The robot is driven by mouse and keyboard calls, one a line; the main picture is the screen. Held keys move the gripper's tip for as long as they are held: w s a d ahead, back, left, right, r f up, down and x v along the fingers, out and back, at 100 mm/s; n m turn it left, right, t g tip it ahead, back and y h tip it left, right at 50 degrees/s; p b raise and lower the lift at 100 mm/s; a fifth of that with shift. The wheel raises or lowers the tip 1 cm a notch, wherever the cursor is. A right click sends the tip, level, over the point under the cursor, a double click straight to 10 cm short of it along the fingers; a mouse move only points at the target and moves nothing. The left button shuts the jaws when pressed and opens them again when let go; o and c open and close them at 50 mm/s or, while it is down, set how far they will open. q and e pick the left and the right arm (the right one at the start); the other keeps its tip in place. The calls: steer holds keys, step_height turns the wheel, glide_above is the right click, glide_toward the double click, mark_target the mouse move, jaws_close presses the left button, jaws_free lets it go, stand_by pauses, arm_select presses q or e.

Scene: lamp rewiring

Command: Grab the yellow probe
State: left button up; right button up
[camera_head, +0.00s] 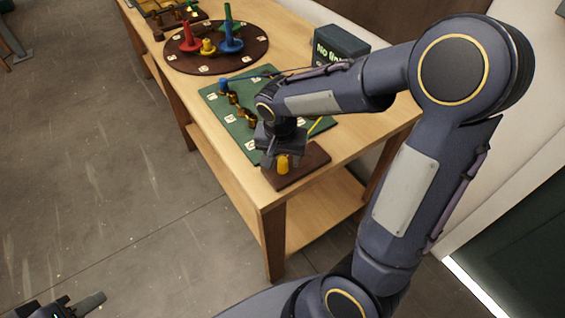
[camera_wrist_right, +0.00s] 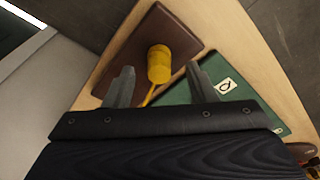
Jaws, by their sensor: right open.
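The yellow probe (camera_head: 283,164) stands on a small dark brown board (camera_head: 305,165) at the near end of the wooden table. My right gripper (camera_head: 279,156) is over the board, right by the probe. In the right wrist view the yellow probe (camera_wrist_right: 159,64) shows beyond and between the two open fingers (camera_wrist_right: 161,88), with a thin yellow lead running back from it. I see no finger contact with it. My left gripper (camera_head: 77,308) is only partly visible at the bottom left edge, away from the table.
A green mat (camera_head: 215,97) with blue and brass parts lies behind the board. A round brown tray (camera_head: 185,62) holds red, yellow and blue pieces. A dark green box (camera_head: 342,45) stands at the back. Open floor lies left of the table.

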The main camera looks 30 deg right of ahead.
step_height(320, 180, down, 2)
steer(key=shift+w+d+f, duration=0.1)
steer(key=shift+d, duration=0.05)
steer(key=c, duration=1.1)
steer(key=shift+o, duration=0.2)
